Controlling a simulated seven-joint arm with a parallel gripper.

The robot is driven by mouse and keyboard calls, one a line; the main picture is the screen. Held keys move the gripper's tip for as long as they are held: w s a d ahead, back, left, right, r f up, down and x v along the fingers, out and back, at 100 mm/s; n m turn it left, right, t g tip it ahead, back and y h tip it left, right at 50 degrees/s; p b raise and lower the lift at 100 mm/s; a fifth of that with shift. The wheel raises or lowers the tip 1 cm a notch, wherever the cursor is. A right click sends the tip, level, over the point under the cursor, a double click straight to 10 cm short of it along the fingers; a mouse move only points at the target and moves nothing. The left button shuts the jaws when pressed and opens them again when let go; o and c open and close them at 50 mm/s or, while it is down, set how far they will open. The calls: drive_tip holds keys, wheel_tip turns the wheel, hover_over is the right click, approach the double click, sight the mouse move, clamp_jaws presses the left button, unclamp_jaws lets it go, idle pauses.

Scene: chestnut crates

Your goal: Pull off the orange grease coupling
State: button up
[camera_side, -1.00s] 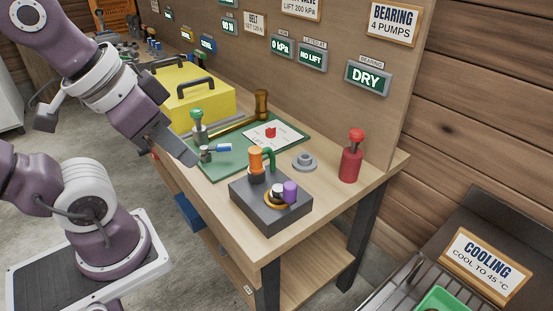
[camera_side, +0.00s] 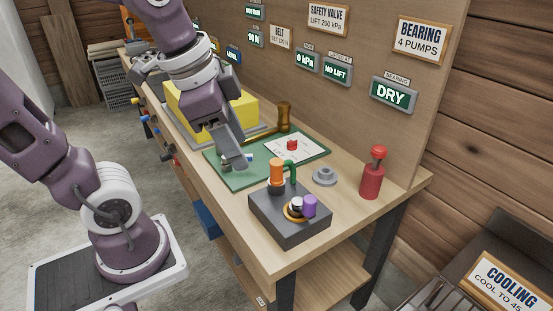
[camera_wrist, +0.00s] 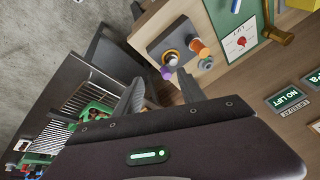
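The orange grease coupling (camera_side: 277,172) stands upright on the dark grey bearing block (camera_side: 288,228), with a green hose (camera_side: 292,170) curving down beside it. In the wrist view the coupling (camera_wrist: 198,47) shows on the block (camera_wrist: 158,45), beyond my fingers. My gripper (camera_side: 237,163) hangs over the green mat in the side view, left of the coupling and apart from it. In the wrist view my gripper (camera_wrist: 158,90) has two dark fingers spread with nothing between them. A purple cap (camera_side: 309,205) and an orange-ringed fitting sit at the block's front.
A red grease bottle (camera_side: 372,178) and a grey flanged disc (camera_side: 324,176) stand right of the block. The green mat (camera_side: 240,182) holds a card and a blue-ended fitting. A yellow box (camera_side: 245,110) stands behind. A display reads DRY (camera_side: 393,95).

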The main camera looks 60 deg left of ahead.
drive_tip(key=shift+o, duration=0.5)
drive_tip(key=w+a+f+m+g, duration=0.2)
drive_tip(key=w+a+f+m, duration=0.2)
drive_tip(key=w+m, duration=0.3)
drive_tip(key=shift+w+a+m, duration=0.25)
drive_tip(key=shift+w+m, duration=0.15)
drive_tip(key=shift+w, duration=0.55)
drive_tip(key=m+g, duration=0.2)
drive_tip(key=m, duration=0.4)
hover_over(277, 163)
drive_tip(key=s+d, duration=0.1)
wheel_tip(277, 163, down, 6)
drive_tip(key=shift+w+a+f+m, duration=0.3)
drive_tip(key=shift+f+m, duration=0.15)
drive_tip(key=shift+f, duration=0.1)
drive_tip(key=shift+w+a+f+m, duration=0.3)
drive_tip(key=shift+f+m, duration=0.15)
drive_tip(key=shift+f, duration=0.05)
wheel_tip(277, 163, down, 7)
drive_tip(key=shift+r, duration=0.1)
clamp_jaws()
drive_tip(key=c, duration=0.9)
unclamp_jaws()
clamp_jaws()
drive_tip(key=shift+r, duration=0.65)
